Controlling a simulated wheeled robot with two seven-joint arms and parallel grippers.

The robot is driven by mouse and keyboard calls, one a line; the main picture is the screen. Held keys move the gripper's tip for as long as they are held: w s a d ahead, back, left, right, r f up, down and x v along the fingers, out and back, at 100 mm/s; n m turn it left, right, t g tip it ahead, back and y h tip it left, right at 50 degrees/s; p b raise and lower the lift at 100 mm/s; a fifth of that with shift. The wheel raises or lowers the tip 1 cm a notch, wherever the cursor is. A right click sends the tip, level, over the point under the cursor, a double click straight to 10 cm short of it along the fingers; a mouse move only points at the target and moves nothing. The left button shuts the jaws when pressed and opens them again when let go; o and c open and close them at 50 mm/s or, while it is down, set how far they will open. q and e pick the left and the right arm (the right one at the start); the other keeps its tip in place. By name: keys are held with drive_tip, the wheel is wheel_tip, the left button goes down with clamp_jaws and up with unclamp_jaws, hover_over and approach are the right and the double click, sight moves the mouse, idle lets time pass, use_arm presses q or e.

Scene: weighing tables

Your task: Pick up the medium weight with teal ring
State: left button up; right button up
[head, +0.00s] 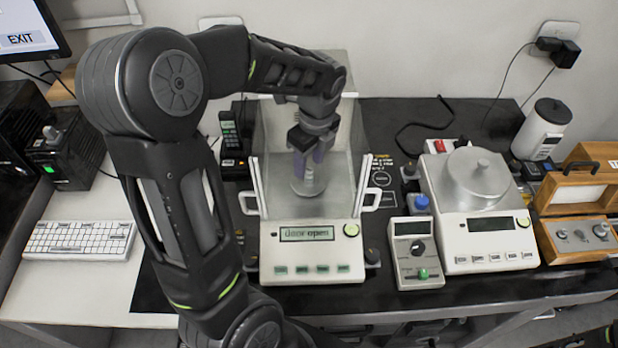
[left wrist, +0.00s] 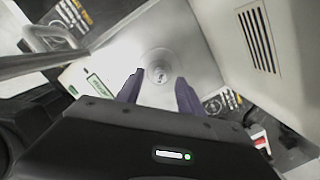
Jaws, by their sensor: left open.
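A small metal weight (head: 309,176) stands on the round pan (head: 298,187) inside the glass-walled balance (head: 312,250), whose display reads "door open". It also shows in the left wrist view (left wrist: 158,73), seen from above on the pan. No teal ring can be made out on it. My left gripper (head: 310,158) reaches down into the balance, its fingers just above the weight. In the left wrist view the fingers of my left gripper (left wrist: 159,92) are apart with nothing between them; the weight lies beyond the tips. My right gripper is not in view.
Glass walls and white door handles (head: 373,200) flank my left gripper closely. A second balance (head: 480,225) and a small grey meter (head: 415,255) stand to the right. A keyboard (head: 80,240) lies on the left.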

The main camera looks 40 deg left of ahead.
use_arm(q)
wheel_tip(320, 180, down, 4)
drive_tip(key=b, duration=0.2)
drive_tip(key=shift+w+a+b, duration=0.1)
drive_tip(key=shift+b, duration=0.2)
drive_tip(key=shift+r, duration=0.1)
clamp_jaws()
idle(0.4)
